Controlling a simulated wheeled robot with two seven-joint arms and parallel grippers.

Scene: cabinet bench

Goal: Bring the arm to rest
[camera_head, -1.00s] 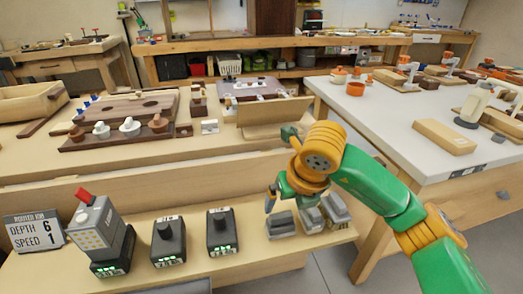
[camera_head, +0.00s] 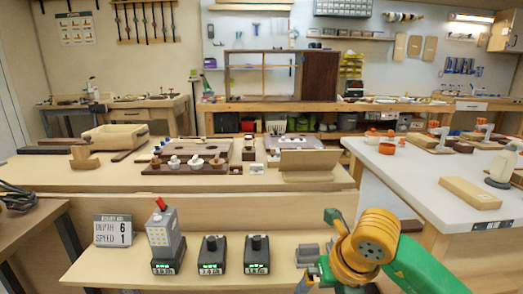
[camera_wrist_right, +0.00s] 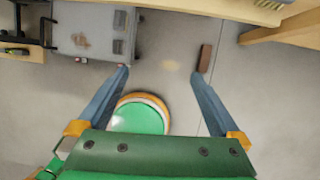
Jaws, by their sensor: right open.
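My right arm, green with orange joints, comes in from the lower right of the head view, its wrist in front of the right end of the low shelf (camera_head: 105,272). In the head view only a small part of the right gripper shows, low beside the wrist. In the right wrist view my right gripper (camera_wrist_right: 160,74) is open, its two blue fingers wide apart with nothing between them. Bare grey floor lies beyond the fingertips. My left gripper is not in view.
The shelf holds a sign (camera_head: 113,230), a grey tool with a red top (camera_head: 162,228), two black chargers (camera_head: 212,255) and grey blocks (camera_head: 308,252) partly behind my arm. A white-topped table (camera_head: 400,175) stands at right. A wooden bench (camera_head: 60,172) stands behind the shelf.

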